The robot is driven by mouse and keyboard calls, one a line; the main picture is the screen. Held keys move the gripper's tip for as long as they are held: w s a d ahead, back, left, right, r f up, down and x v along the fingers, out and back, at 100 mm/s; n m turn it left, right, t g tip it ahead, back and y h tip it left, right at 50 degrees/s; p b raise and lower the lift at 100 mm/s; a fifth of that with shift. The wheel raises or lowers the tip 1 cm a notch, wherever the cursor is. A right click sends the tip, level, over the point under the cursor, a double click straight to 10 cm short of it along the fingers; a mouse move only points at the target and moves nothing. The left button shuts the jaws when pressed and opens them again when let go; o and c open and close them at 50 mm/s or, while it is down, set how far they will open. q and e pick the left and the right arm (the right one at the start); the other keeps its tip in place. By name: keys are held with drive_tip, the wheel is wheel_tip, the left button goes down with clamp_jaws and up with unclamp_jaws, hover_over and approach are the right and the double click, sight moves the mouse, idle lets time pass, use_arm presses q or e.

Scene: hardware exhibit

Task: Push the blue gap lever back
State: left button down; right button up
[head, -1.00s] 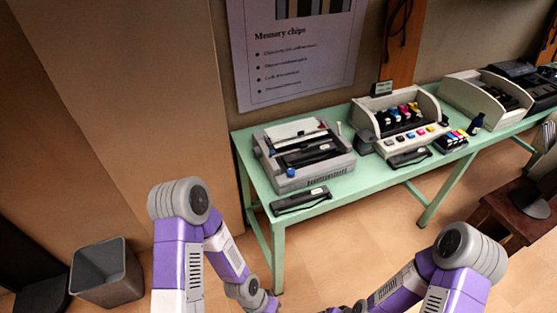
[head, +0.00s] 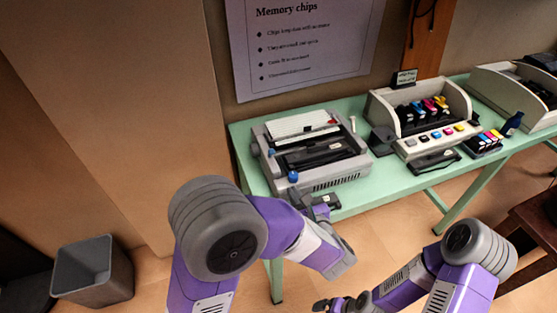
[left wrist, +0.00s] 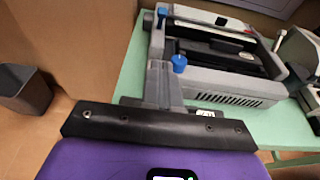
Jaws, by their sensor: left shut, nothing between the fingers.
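The grey printer (head: 345,176) stands on the green table and has two blue parts on its left side. A round blue knob (head: 293,176) is at its front left corner, and a smaller blue piece (head: 271,152) is farther back. The left wrist view shows the front knob (left wrist: 179,62) and the rear piece (left wrist: 163,15); I cannot tell which is the gap lever. My left gripper (left wrist: 160,68) is shut and empty, its tips close to the left of the front knob; contact is unclear. My right gripper (head: 328,304) is low at the bottom edge, its fingers unclear.
An inkjet printer (head: 425,128) with coloured cartridges stands to the right on the green table (head: 385,190). A grey bin (head: 92,272) is on the floor at left.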

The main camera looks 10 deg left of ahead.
use_arm(q)
drive_tip(key=shift+s, duration=0.1)
drive_tip(key=b, duration=0.2)
approach(272, 155)
drive_tip(key=f, duration=0.1)
drive_tip(key=w+f, duration=0.1)
drive_tip(key=a+f, duration=0.1)
drive_tip(key=f, duration=0.1)
drive_tip(key=shift+w, duration=0.35)
drive_tip(key=shift+w+a+r+b, duration=0.15)
drive_tip(key=shift+w+a+r, duration=0.2)
drive_tip(key=shift+w, duration=0.15)
drive_tip(key=shift+w+a+r+b, duration=0.15)
drive_tip(key=shift+w+a+r, duration=0.15)
drive_tip(key=shift+w, duration=0.2)
drive_tip(key=shift+w+a+r, duration=0.4)
drive_tip(key=shift+w, duration=0.2)
